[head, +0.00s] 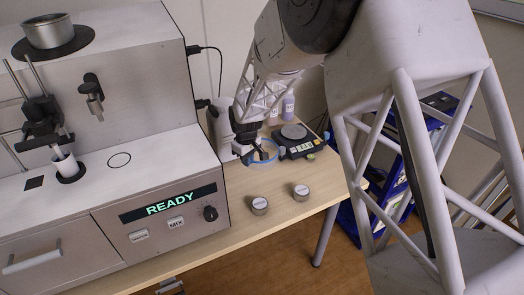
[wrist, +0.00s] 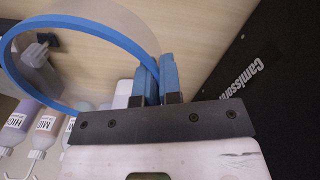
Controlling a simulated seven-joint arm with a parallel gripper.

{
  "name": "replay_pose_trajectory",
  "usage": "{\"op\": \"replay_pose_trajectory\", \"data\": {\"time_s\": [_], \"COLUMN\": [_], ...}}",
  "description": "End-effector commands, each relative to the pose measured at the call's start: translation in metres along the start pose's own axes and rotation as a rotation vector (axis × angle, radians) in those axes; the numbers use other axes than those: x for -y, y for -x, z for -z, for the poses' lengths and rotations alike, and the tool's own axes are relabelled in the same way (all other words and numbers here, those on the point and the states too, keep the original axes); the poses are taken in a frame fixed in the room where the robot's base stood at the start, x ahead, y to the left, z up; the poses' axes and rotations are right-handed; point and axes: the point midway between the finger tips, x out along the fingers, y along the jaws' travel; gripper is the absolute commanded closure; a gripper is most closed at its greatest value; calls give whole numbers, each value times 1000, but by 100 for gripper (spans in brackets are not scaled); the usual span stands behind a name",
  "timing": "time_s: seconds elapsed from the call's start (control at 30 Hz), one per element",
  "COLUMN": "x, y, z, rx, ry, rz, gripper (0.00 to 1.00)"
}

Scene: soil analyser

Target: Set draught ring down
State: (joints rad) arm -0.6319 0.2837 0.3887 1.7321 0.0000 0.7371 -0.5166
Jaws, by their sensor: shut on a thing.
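The draught ring is a clear, wide ring with a blue rim (wrist: 75,22). In the wrist view its rim runs between the two blue fingers of my gripper (wrist: 157,75), which are shut on it. The ring extends to the left of the fingers. In the head view my gripper (head: 257,154) holds the ring (head: 264,162) at the far part of the wooden table, just left of the black balance (head: 300,148) with its round pan. Whether the ring touches the table cannot be told.
Two small metal tins (head: 259,205) (head: 301,192) stand on the table in front of the ring. The analyser (head: 170,240), showing READY, fills the left. Labelled bottles (wrist: 45,132) stand close to the ring. A dark lettered surface (wrist: 265,70) lies right of my fingers.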

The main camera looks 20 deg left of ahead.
Motion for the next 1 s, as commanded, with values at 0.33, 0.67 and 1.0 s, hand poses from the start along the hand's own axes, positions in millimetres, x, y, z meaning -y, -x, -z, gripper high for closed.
{"op": "replay_pose_trajectory", "data": {"time_s": [0.33,0.67,1.0], "x": [-46,-122,-165], "y": [3,8,12], "z": [-17,-52,-76], "rx": [-1,0,-1], "ry": [3,12,23], "rz": [0,0,-1], "gripper": [100,100,100]}}
